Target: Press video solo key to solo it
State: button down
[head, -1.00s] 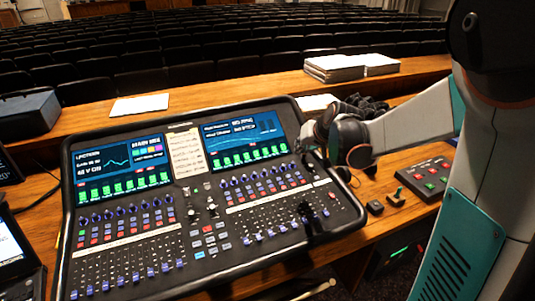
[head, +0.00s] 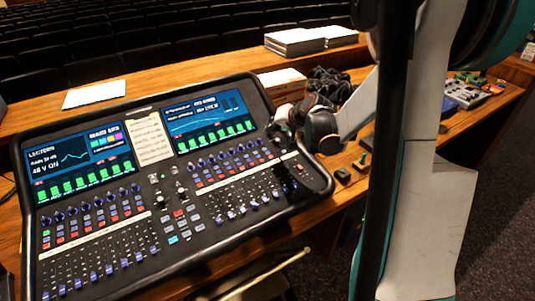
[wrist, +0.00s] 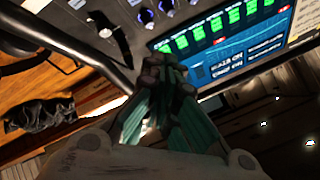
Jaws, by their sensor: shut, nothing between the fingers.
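The mixing desk (head: 160,212) is a black console with two screens, rows of blue knobs, small coloured keys and faders. The keys' labels are too small to read, so I cannot tell which one is the video solo key. My gripper (head: 279,136) is by the desk's right side, near the right screen (head: 208,122). In the wrist view my gripper (wrist: 164,68) is shut and empty, its fingertips in front of the right screen's edge (wrist: 215,55). Whether it touches the desk is unclear.
A paper sheet (head: 93,95) lies behind the desk. Paper stacks (head: 310,39) sit on the back ledge. Black headphones (head: 330,86) lie right of the desk. Small control boxes (head: 466,94) stand further right. My arm hides part of the table.

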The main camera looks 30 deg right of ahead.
aim_at(270, 153)
jog(key=shift+w+f+b, duration=0.25)
jog(key=shift+f+b, duration=1.25)
jog(key=shift+f, duration=0.6)
jog(key=shift+w+f+b, duration=0.2)
jog(key=shift+f+b, duration=1.25)
jog(key=shift+f, duration=0.65)
jog(key=shift+f, duration=0.1)
jog(key=shift+f+b, duration=0.3)
jog(key=shift+b, duration=0.05)
jog(key=shift+f, duration=0.25)
jog(key=shift+r, duration=0.7)
jog(key=r+p, duration=0.2)
jog(key=r, duration=0.1)
jog(key=r+p, duration=0.1)
jog(key=r, duration=0.1)
jog(key=shift+s+p, duration=0.3)
jog(key=shift+p, duration=0.05)
